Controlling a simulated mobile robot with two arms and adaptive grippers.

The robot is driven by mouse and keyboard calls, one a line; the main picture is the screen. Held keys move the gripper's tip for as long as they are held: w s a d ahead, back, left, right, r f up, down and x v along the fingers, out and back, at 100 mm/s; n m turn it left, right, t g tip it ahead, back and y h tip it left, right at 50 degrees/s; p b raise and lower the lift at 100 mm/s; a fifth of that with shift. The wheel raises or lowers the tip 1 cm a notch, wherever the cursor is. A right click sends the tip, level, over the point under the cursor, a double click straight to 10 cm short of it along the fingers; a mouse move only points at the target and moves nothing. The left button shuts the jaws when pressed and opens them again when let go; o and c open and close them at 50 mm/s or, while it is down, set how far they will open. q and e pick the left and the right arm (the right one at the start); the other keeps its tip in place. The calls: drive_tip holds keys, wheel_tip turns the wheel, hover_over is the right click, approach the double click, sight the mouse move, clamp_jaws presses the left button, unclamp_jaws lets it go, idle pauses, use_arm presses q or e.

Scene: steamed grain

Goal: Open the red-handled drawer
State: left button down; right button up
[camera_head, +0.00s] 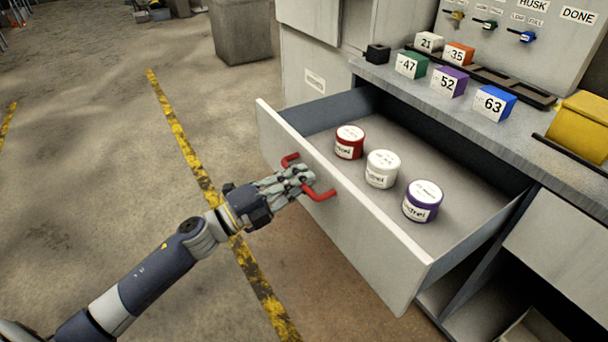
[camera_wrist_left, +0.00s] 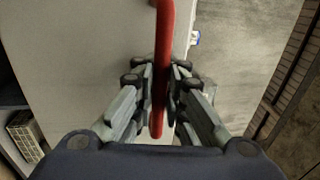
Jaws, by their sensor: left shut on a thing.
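The drawer (camera_head: 350,212) stands pulled out from the grey workbench, with its inside in plain view. Its red handle (camera_head: 319,193) is on the drawer front. My left gripper (camera_head: 301,178) is shut on the handle. In the left wrist view the red handle (camera_wrist_left: 163,60) runs between the two fingers of the gripper (camera_wrist_left: 162,88). Inside the drawer stand a red-lidded jar (camera_head: 349,142), a white jar (camera_head: 382,169) and a purple jar (camera_head: 423,201), all upright. My right gripper is not in view.
On the worktop stand several numbered cubes, among them a blue cube (camera_head: 493,103) and a purple cube (camera_head: 449,82). A yellow bin (camera_head: 580,125) is at the right. A grey bin (camera_head: 241,32) stands on the floor at the back. The floor left of the drawer is clear.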

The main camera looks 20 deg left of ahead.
use_arm(q)
drive_tip(key=shift+s+f, duration=0.1)
drive_tip(key=shift+f, duration=0.1)
drive_tip(key=c, duration=1.7)
unclamp_jaws()
drive_tip(key=shift+o, duration=0.2)
drive_tip(key=shift+r, duration=0.1)
drive_tip(key=v, duration=1.2)
drive_tip(key=shift+a, duration=0.1)
